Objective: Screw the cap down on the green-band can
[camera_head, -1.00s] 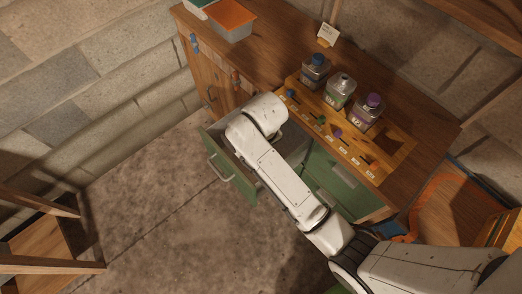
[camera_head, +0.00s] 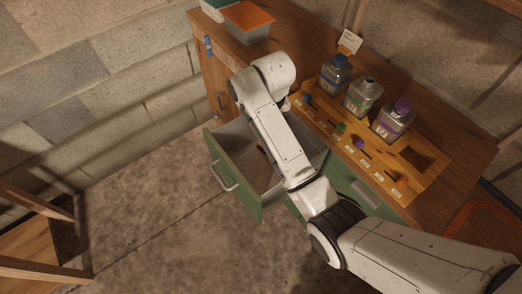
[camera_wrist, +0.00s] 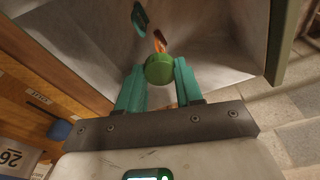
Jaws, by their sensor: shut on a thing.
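The green-band can (camera_head: 362,97) stands in the head view between a blue-capped can (camera_head: 334,75) and a purple-capped can (camera_head: 393,119). Its neck shows dark on top, with no green cap on it. In the wrist view my gripper (camera_wrist: 159,70) has teal fingers shut on a round green cap (camera_wrist: 159,67). The cap is held above the inside of the open drawer (camera_wrist: 220,45). In the head view my arm hides the gripper and the cap.
The green-fronted drawer (camera_head: 232,177) stands open below the bench. A wooden board (camera_head: 425,185) with several coloured pieces lies in front of the cans. A teal item (camera_wrist: 139,18) and an orange item (camera_wrist: 159,40) are in the drawer. An orange-topped bin (camera_head: 248,22) stands at the back left.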

